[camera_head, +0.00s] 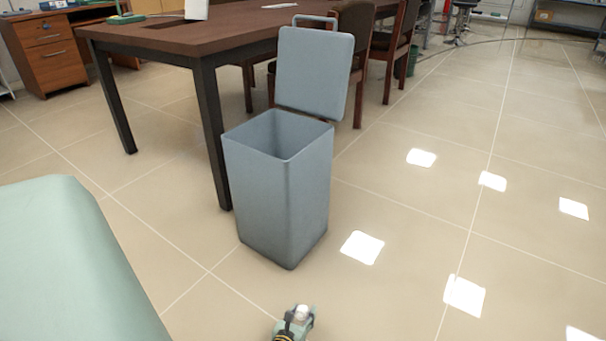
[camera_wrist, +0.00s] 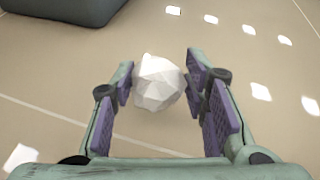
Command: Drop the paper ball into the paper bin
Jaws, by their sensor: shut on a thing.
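A white, faceted paper ball (camera_wrist: 157,84) sits between the fingertips of my gripper (camera_wrist: 160,86) in the wrist view, and the fingers are shut on it. In the head view my gripper (camera_head: 297,322) is at the bottom edge with a bit of the white ball (camera_head: 301,312) showing. The paper bin (camera_head: 278,190) is a tall grey-blue box standing on the floor, with its lid (camera_head: 315,70) swung up at the back and its top open. My gripper is apart from the bin, on the near side of it. The bin's base (camera_wrist: 65,8) shows at the top left of the wrist view.
A brown table (camera_head: 190,38) with dark legs stands right behind and left of the bin. Chairs (camera_head: 385,45) stand behind the lid. A pale green rounded surface fills the lower left of the head view. The tiled floor (camera_head: 400,220) to the right is clear, with bright light patches.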

